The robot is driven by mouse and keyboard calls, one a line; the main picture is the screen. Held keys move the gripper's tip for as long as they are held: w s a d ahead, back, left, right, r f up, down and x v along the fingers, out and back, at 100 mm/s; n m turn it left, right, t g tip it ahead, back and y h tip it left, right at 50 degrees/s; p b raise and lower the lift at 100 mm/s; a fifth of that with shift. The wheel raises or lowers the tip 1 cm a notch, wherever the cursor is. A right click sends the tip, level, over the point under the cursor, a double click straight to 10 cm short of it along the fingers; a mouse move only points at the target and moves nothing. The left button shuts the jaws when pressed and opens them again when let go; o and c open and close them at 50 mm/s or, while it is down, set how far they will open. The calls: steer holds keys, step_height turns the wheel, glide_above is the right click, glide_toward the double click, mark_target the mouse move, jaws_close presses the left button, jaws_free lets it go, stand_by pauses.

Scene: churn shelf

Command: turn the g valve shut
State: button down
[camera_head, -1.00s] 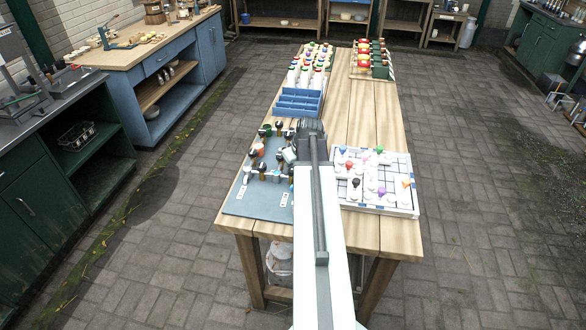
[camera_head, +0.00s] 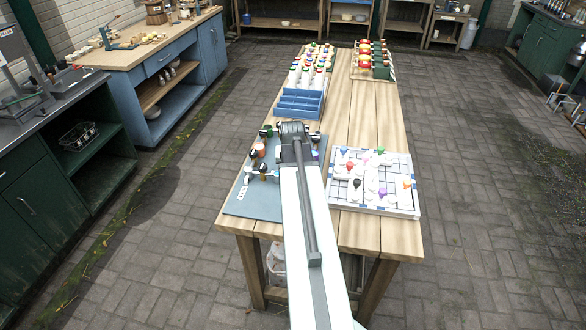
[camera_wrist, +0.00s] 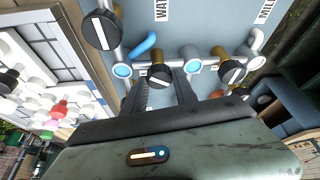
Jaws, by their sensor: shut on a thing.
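The grey-blue valve board (camera_head: 243,203) lies on the near left of the wooden table, partly hidden by my arm. In the wrist view my gripper (camera_wrist: 164,86) is shut on a black valve knob (camera_wrist: 159,73) with a light line across it, one finger on each side. A larger black knob (camera_wrist: 103,30) with a white bar shows at upper left, and another black knob (camera_wrist: 232,73) on the right. I cannot read which knob is marked g. Two labels, partly cut off, show at the top of the board. In the head view my arm hides the gripped knob.
A white board with coloured pegs (camera_head: 372,207) lies to the right of the valve board. A blue divided tray (camera_head: 299,112) stands behind it, with several bottles beyond. Bare table planks (camera_head: 350,105) run along the right of the tray.

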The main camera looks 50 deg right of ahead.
steer(key=m, duration=0.2)
steer(key=m+g, duration=0.1)
steer(key=m, duration=0.1)
steer(key=m+g+h, duration=0.1)
steer(key=m, duration=0.1)
steer(key=shift+w+a, duration=0.1)
steer(key=shift+w, duration=0.15)
steer(key=m+g, duration=0.2)
steer(key=m, duration=0.3)
steer(key=shift+m, duration=0.3)
steer(key=c, duration=1)
jaws_free()
steer(key=p+v, duration=0.7)
steer(key=shift+w+r, duration=0.15)
steer(key=shift+r, duration=0.2)
